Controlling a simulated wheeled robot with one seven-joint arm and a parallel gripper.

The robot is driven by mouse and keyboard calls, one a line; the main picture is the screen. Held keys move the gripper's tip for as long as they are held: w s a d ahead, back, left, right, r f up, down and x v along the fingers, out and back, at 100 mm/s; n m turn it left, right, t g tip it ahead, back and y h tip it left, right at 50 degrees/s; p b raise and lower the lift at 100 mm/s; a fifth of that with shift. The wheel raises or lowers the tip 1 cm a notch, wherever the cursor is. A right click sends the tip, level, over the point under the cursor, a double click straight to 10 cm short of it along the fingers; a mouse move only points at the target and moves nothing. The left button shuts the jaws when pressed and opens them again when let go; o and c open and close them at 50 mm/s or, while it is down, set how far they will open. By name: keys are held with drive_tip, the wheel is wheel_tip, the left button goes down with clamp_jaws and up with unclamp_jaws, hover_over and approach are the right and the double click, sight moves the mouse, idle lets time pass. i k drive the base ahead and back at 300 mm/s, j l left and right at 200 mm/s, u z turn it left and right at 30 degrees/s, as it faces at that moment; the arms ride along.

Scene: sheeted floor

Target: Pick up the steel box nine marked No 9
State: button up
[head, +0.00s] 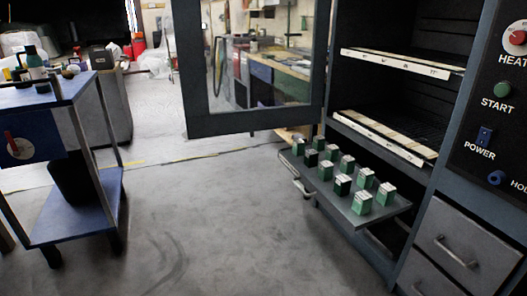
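Several small green boxes with pale tops (362,203) stand in two rows on a grey pulled-out shelf (395,206) at the lower front of a dark cabinet in the head view. Some have darker sides. Their markings are too small to read, so I cannot tell which one is box nine. My gripper is not in view.
The cabinet's glazed door (258,125) stands open to the left of the shelf. Two racks with pale front strips (380,138) sit above it. Drawers (455,245) are at lower right. A blue cart (75,210) stands left. The middle floor (215,220) is clear.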

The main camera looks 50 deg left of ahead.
sight(311, 156)
drive_tip(key=j+u, duration=0.3)
drive_tip(key=i+j+u, duration=0.15)
drive_tip(key=j+u, duration=0.15)
drive_tip(key=i+j+u, duration=0.1)
drive_tip(key=j+u, duration=0.2)
drive_tip(key=i+j, duration=0.15)
drive_tip(key=j, duration=0.25)
drive_tip(key=i+j+u, duration=0.1)
drive_tip(key=j, duration=0.25)
drive_tip(key=i+j, duration=0.25)
drive_tip(key=j, duration=0.15)
drive_tip(key=i+j, duration=0.2)
drive_tip(key=j, duration=0.15)
drive_tip(key=z, duration=0.7)
